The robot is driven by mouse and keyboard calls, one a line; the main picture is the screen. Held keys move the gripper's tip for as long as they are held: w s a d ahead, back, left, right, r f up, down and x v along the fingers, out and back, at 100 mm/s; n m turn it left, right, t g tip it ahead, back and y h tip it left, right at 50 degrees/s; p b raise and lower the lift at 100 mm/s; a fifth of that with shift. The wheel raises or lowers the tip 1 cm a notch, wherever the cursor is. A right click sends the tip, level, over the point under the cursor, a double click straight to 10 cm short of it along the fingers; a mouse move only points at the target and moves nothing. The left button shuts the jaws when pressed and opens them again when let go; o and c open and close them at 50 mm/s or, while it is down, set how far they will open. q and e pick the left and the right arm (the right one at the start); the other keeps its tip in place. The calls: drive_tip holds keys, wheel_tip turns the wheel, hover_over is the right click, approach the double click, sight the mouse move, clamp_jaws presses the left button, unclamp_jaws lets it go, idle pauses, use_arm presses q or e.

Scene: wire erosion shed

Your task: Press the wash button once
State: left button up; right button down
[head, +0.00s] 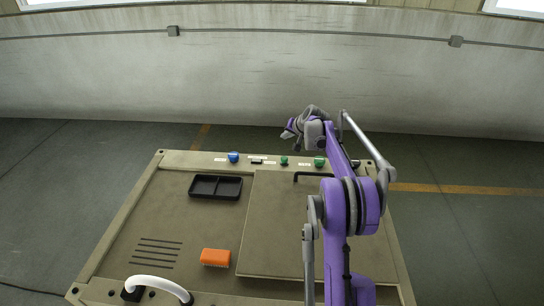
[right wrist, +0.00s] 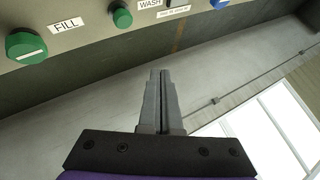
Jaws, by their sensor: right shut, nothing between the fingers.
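The WASH label (right wrist: 150,3) sits beside a small green button (right wrist: 122,17) on the panel in the right wrist view. In the head view this appears to be the smaller green button (head: 284,160) on the bench's far rail. My right gripper (right wrist: 160,72) is shut and empty, its fingers together. In the wrist view its tips are apart from the button in the picture, below and right of it. In the head view the right gripper (head: 291,131) shows above the rail near that button. My left gripper is not in view.
A larger green button (right wrist: 25,47) is labelled FILL (right wrist: 66,27). A blue button (head: 233,157) and a small black part (head: 257,161) share the rail. On the bench are a black tray (head: 215,198), an orange brush-like block (head: 215,257), a raised plate (head: 275,225) and a white handle (head: 160,281).

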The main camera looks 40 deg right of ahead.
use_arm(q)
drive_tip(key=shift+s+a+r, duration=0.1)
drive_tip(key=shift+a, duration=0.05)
use_arm(e)
drive_tip(key=shift+w+d+f, duration=0.2)
drive_tip(key=shift+w+d, duration=0.25)
drive_tip(key=shift+f, duration=0.1)
drive_tip(key=b, duration=0.3)
hover_over(285, 159)
drive_tip(key=f, duration=0.7)
drive_tip(key=shift+s+f, duration=0.25)
drive_tip(key=shift+f, duration=0.5)
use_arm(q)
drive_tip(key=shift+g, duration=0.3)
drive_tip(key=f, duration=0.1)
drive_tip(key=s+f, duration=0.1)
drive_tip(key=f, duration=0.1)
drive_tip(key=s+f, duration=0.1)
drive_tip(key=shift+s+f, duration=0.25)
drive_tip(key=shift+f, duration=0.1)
use_arm(e)
drive_tip(key=shift+w, duration=0.1)
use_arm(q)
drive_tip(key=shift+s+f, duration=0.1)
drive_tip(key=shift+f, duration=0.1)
use_arm(e)
drive_tip(key=shift+f, duration=0.45)
